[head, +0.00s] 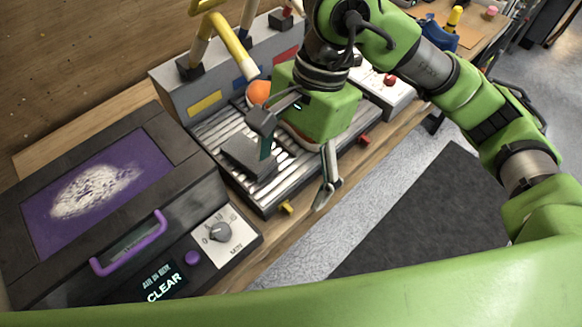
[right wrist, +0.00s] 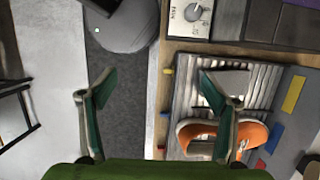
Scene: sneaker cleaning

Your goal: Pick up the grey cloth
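A flat, folded dark grey piece, which looks like the grey cloth (head: 246,160), lies on the slatted metal rack (head: 272,196). My right gripper (head: 293,178) is over the rack with its fingers wide apart. One finger is right at the grey piece; I cannot tell whether they touch. The other finger hangs past the rack's front edge. In the right wrist view the gripper (right wrist: 157,82) is open with nothing between its fingers, and the grey piece (right wrist: 235,82) shows partly behind the right-hand finger. My left gripper is not in view.
An orange sneaker (head: 258,92) is on the rack, partly hidden by my right gripper; it also shows in the right wrist view (right wrist: 253,134). A dark box with a purple handle (head: 128,244) stands left. A grey panel (head: 172,88) backs the rack. Floor lies beyond the bench's front edge.

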